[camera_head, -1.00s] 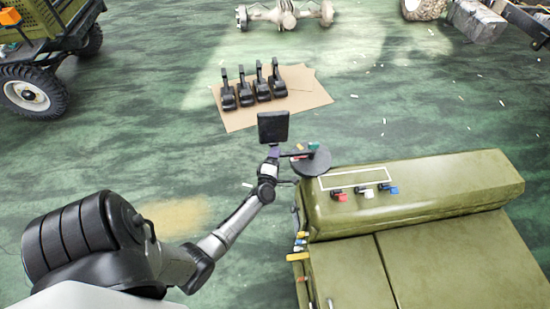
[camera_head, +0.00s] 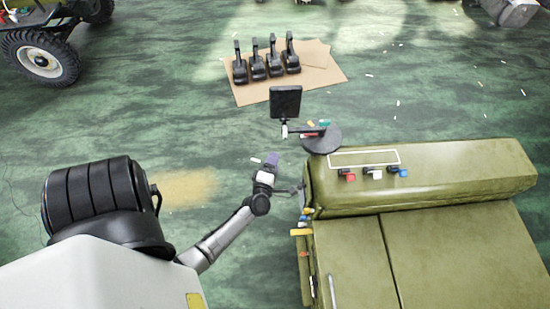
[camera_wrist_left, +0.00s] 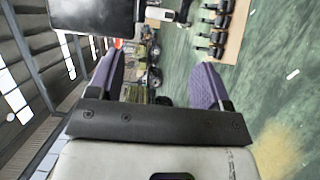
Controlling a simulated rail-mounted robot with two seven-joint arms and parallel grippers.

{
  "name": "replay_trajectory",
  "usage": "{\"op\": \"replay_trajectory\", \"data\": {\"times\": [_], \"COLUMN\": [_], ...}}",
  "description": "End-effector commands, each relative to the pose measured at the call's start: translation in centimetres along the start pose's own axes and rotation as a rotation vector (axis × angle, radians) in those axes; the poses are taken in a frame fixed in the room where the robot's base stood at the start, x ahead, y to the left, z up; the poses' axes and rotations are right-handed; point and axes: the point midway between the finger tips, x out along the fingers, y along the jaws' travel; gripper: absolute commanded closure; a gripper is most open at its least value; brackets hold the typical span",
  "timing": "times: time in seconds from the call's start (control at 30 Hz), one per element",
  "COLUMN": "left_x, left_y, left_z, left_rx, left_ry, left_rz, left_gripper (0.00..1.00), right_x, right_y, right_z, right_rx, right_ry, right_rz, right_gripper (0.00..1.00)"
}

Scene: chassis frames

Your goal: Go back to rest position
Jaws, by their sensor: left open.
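My left gripper (camera_head: 268,166) is above the floor, just left of the olive bench's left end, with purple finger pads. It is apart from the small black screen (camera_head: 286,101) on its stand. In the left wrist view the gripper (camera_wrist_left: 153,82) has its two purple fingers wide apart with no object between them. The black panel also shows in the left wrist view (camera_wrist_left: 90,14), partly cut off at the top. My right gripper is not in view.
The olive bench (camera_head: 430,190) carries red, white and blue connectors (camera_head: 373,173) near a white outline. A round dark disc (camera_head: 321,140) stands by its corner. Several black tools stand on cardboard (camera_head: 312,77). A vehicle wheel (camera_head: 40,60) is at top left.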

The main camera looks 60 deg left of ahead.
Motion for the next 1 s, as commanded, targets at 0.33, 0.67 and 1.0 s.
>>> {"op": "replay_trajectory", "data": {"times": [0.33,0.67,1.0], "left_x": [-0.1,-0.1,-0.9], "left_y": [0.0,0.0,-2.9], "left_z": [0.0,0.0,4.3], "left_rx": [0.0,0.0,0.234], "left_ry": [0.0,0.0,-0.289], "left_rz": [0.0,0.0,-0.149], "left_gripper": [0.28,0.28,0.28], "right_x": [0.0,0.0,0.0], "right_y": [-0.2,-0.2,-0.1], "right_z": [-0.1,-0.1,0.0], "right_rx": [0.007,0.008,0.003], "right_ry": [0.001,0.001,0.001], "right_rz": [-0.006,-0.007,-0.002], "right_gripper": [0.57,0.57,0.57]}}
